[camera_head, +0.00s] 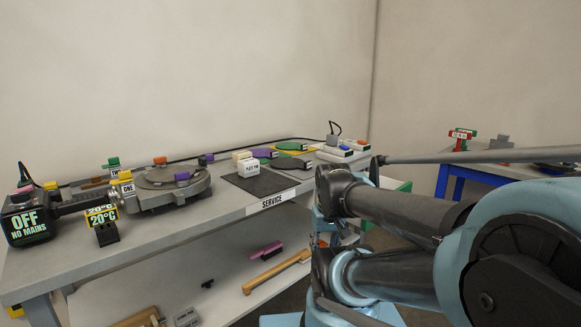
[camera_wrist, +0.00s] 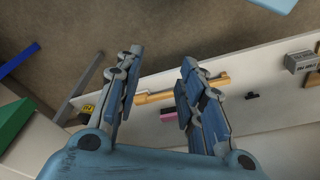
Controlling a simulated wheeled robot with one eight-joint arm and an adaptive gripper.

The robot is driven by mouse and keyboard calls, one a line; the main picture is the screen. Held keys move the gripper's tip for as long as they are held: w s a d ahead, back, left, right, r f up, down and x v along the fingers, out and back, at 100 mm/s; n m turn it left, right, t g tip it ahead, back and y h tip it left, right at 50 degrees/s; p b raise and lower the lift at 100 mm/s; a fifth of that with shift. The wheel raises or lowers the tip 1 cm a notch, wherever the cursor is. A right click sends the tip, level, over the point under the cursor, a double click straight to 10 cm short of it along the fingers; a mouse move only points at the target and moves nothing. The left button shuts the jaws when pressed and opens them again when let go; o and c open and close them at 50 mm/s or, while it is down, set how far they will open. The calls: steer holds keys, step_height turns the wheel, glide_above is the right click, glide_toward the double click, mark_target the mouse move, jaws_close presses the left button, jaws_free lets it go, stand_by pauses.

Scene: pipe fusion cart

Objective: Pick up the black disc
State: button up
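No disc stands out as plainly black. A dark, flat rounded piece (camera_head: 287,162) lies on the bench top beside purple and green ones, and I cannot tell whether it is the black disc. In the wrist view my gripper (camera_wrist: 159,62) is open and empty, with its two fingers well apart. It points towards the lower shelf and the floor, and no disc shows between the fingers. In the head view my arm fills the right side, and the fingers cannot be made out.
The grey bench (camera_head: 228,212) has a round clamp machine (camera_head: 160,190) and a dark mat (camera_head: 262,182). Its lower shelf holds a wooden-handled tool (camera_head: 275,271), a purple block (camera_head: 266,250) and a small black piece (camera_head: 207,284). A blue-framed table (camera_head: 490,172) stands at right.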

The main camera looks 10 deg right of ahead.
steer(key=w+r+m, duration=0.2)
steer(key=w+r, duration=0.5)
steer(key=r, duration=0.2)
steer(key=w+r+m, duration=0.2)
steer(key=w+r, duration=0.4)
steer(key=r, duration=0.4)
steer(key=w+r+m+g, duration=0.1)
steer(key=w+r+m, duration=0.2)
steer(key=w+r, duration=0.6)
steer(key=w+r+m+g, duration=0.15)
steer(key=w+r, duration=0.35)
steer(key=w, duration=0.8)
steer(key=shift+m, duration=0.45)
steer(key=f, duration=1)
steer(key=shift+d+f, duration=0.4)
steer(key=shift+s+f, duration=0.2)
steer(key=shift+f, duration=0.75)
steer(key=shift+s+f, duration=0.15)
steer(key=shift+f, duration=0.75)
steer(key=shift+s+f, duration=0.2)
steer(key=shift+f, duration=0.75)
jaws_close()
